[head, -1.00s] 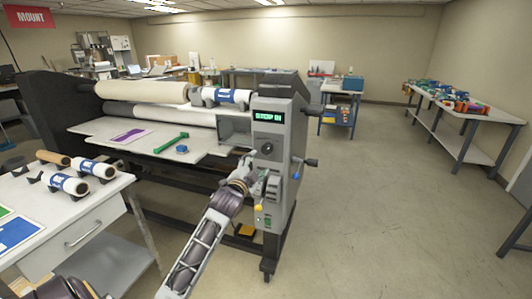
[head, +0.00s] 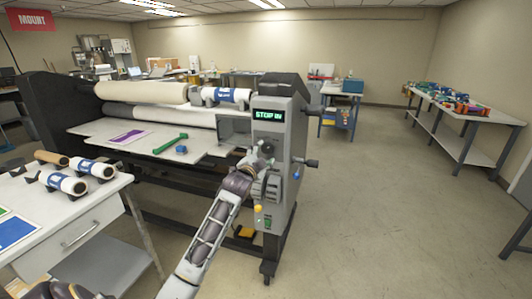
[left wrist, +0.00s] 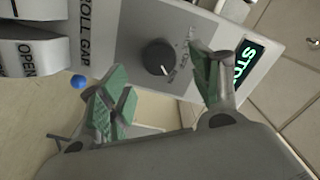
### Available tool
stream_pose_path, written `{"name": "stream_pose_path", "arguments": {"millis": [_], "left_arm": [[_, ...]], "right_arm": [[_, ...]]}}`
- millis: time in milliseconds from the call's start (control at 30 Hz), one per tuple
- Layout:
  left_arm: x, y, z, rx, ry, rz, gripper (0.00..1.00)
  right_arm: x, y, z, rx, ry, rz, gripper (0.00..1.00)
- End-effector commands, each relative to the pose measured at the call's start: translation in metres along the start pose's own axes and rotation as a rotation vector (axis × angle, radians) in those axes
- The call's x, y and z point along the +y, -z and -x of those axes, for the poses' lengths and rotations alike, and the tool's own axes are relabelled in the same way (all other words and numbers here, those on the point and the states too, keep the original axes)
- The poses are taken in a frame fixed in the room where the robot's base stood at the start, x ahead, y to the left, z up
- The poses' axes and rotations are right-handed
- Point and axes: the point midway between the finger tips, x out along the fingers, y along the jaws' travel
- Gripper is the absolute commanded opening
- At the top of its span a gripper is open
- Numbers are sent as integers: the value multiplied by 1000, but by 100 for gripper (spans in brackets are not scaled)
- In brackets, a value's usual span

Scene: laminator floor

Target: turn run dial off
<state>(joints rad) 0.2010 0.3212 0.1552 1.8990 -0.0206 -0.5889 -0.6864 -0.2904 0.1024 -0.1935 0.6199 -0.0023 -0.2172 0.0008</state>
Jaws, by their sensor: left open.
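The run dial (left wrist: 157,57) is a round black knob on the grey control panel of the laminator, with a white pointer mark. In the left wrist view the mark points down and slightly right; the small lettering beside it is hard to read. My left gripper (left wrist: 166,84) is open, its green-padded fingers on either side of the dial's line and apart from it. In the head view the left gripper (head: 262,150) is at the panel front, just below the lit display (head: 268,115), and covers part of the dial.
The display reads STOP and more. A roll-gap label and a blue knob (left wrist: 78,81) lie left of the dial in the wrist view. A crank handle (head: 311,162) sticks out at the panel's right.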

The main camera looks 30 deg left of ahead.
Motion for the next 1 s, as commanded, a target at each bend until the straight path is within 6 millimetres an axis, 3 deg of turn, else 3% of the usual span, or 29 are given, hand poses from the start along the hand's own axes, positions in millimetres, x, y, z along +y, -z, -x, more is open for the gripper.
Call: {"name": "stream_pose_path", "arguments": {"millis": [600,1000], "left_arm": [[1,0,-43,0,0,-1,63],[0,0,-49,0,0,-1,63]], "right_arm": [[24,4,-16,8,-26,7,40],[25,2,-17,6,-27,6,40]]}}
